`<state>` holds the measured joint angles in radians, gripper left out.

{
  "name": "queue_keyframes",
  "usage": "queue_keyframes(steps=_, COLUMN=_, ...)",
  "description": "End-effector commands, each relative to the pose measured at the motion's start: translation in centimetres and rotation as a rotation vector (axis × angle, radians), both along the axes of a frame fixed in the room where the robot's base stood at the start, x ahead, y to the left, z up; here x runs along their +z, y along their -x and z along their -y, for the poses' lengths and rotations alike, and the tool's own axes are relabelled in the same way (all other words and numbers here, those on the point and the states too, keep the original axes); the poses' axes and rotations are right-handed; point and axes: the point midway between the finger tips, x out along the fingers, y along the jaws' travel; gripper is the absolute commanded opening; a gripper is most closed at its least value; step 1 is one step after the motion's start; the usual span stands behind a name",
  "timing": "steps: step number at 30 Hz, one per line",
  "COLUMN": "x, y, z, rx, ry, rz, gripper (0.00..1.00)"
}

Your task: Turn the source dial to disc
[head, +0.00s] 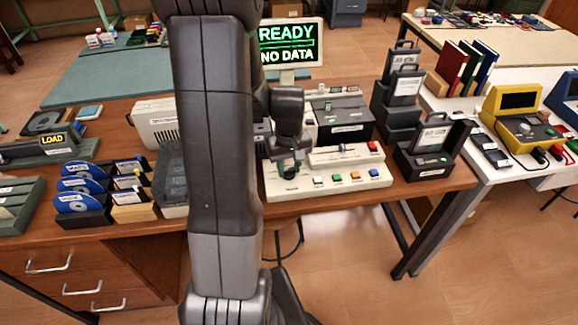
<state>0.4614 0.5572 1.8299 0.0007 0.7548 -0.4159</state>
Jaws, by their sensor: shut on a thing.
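The cream control panel (328,195) sits at the front edge of the wooden desk, with a row of colored buttons along its front. My gripper (286,170) points down over the left part of this panel and is shut on the source dial. The dial is almost wholly hidden by the fingers, so its pointer and setting cannot be read. A monitor (292,43) behind the panel shows "READY" and "NO DATA" in green.
Black device stands (425,155) crowd the panel's right side. A yellow console (520,115) is on the white table at right. My arm hides the desk's middle.

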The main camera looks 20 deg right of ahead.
Motion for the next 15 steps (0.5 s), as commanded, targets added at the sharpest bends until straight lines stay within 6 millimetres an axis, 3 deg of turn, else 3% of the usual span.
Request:
queue_keyframes(steps=6, x=0.09, y=-0.08, z=0.04, rx=0.002, ry=0.002, rz=0.002, gripper=0.1)
queue_keyframes(steps=7, x=0.09, y=-0.08, z=0.04, rx=0.002, ry=0.002, rz=0.002, gripper=0.37)
queue_keyframes(steps=9, x=0.08, y=-0.08, z=0.04, rx=0.002, ry=0.002, rz=0.002, gripper=0.5)
queue_keyframes(steps=10, x=0.08, y=-0.07, z=0.03, rx=0.002, ry=0.002, rz=0.002, gripper=0.55)
queue_keyframes(steps=15, x=0.04, y=-0.04, z=0.02, rx=0.001, ry=0.001, rz=0.001, gripper=0.55)
